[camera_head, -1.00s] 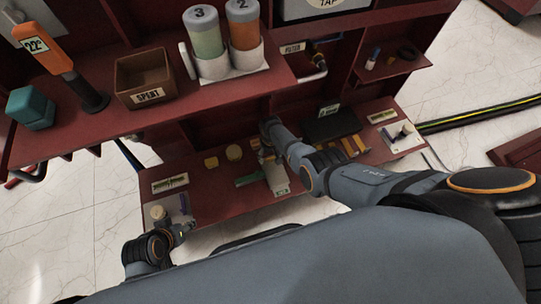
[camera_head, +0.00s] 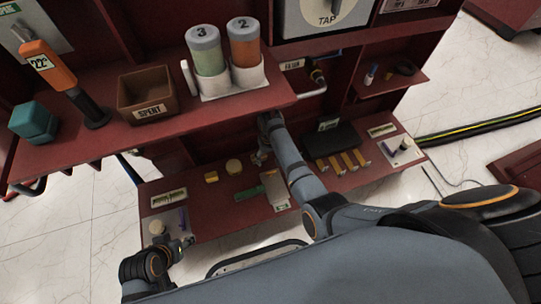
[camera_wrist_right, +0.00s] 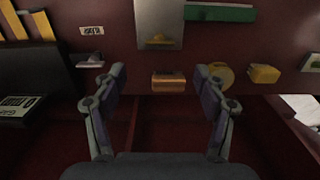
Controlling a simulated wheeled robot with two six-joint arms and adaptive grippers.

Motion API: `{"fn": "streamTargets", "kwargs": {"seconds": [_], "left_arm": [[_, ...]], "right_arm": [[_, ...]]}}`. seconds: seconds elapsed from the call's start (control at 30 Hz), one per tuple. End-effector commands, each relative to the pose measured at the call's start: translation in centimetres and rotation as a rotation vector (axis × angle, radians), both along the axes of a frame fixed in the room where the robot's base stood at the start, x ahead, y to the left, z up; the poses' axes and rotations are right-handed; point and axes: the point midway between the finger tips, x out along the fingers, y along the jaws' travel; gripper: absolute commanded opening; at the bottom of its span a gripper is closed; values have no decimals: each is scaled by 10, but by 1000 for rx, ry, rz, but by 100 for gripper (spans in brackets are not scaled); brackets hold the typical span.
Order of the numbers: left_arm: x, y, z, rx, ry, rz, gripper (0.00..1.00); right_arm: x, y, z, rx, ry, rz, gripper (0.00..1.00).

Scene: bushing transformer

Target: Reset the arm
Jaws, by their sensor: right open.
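My right arm reaches under the upper shelf, and its gripper (camera_head: 261,153) is partly hidden by the wrist in the head view. In the right wrist view the two fingers (camera_wrist_right: 160,88) are spread wide. A small orange-brown block (camera_wrist_right: 168,80) shows between the fingertips, not gripped. My left gripper (camera_head: 186,243) is at the lower left, by the front left corner of the lower shelf, near a white fixture with a round knob (camera_head: 157,228). Its fingers are too small to read.
The upper shelf (camera_head: 130,139) overhangs the right arm and carries a brown bin (camera_head: 146,92), an orange-handled tool (camera_head: 52,66), a teal block (camera_head: 33,121) and canisters (camera_head: 206,52). On the lower shelf are a green piece (camera_head: 248,193), a black box (camera_head: 330,140) and yellow bars (camera_head: 347,160).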

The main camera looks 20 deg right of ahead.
Motion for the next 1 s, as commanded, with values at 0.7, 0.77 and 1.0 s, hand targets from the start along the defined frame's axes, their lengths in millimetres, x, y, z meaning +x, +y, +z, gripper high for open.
{"fn": "streamTargets", "kwargs": {"seconds": [0.7,0.77,1.0], "left_arm": [[0,0,0,0,0,-1,40],[0,0,0,0,0,0,40],[0,0,0,0,0,0,40]], "right_arm": [[0,0,16,0,-1,0,72],[-4,-2,13,2,-5,-3,72],[-86,-37,-21,36,-132,-35,72]]}}
